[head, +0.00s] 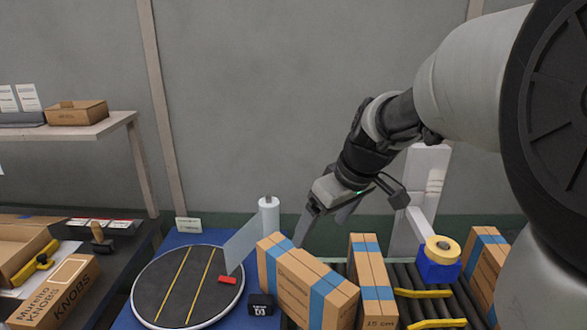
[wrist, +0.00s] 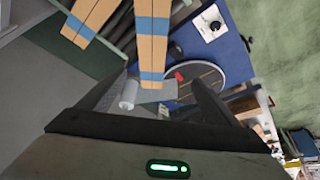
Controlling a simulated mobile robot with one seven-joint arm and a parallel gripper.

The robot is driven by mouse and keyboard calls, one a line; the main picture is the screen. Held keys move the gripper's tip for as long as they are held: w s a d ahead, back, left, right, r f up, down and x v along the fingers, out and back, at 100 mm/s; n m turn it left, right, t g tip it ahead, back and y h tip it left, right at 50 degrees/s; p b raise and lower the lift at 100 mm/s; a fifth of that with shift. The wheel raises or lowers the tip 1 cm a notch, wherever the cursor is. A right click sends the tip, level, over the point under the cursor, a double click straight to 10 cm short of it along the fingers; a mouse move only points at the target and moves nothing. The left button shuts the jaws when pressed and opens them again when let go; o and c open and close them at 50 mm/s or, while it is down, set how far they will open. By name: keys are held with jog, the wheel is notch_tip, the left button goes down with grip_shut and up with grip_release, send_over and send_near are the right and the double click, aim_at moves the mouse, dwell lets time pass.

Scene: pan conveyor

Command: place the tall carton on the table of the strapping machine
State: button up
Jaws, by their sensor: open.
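Several brown cartons with blue tape stand at the front. The left one (head: 318,291) is broad, beside the round table. A narrow, upright one (head: 368,283) stands right of it. Another (head: 484,262) is at the far right. I cannot tell for certain which is the tall carton. My gripper (head: 325,222) is open and empty, above and behind the left carton, pointing down. In the wrist view a taped carton (wrist: 152,38) lies ahead between the fingers, apart from them. A round dark table (head: 172,282) with two yellow lines sits on a blue top, a red block on it.
A film roll (head: 268,217) stands upright behind the round table, its sheet reaching over the edge. A black box (head: 261,304) is close to the left carton. A yellow tape roll on a blue holder (head: 438,270) stands by the roller conveyor (head: 405,275). Most of the round table is clear.

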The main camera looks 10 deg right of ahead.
jog(key=n, duration=0.1)
send_near(305, 265)
jog(key=b+x, duration=0.1)
jog(key=x, duration=0.4)
jog(key=shift+w+a, duration=0.2)
jog(key=shift+w, duration=0.1)
jog(key=shift+s+b+x, duration=0.15)
jog(key=shift+b+x, duration=0.15)
jog(key=shift+x, duration=1.2)
jog(key=shift+s+b+x, duration=0.1)
jog(key=shift+b+x, duration=0.15)
jog(key=shift+x, duration=1.25)
jog(key=shift+d+f, duration=0.15)
jog(key=shift+c, duration=0.2)
grip_shut()
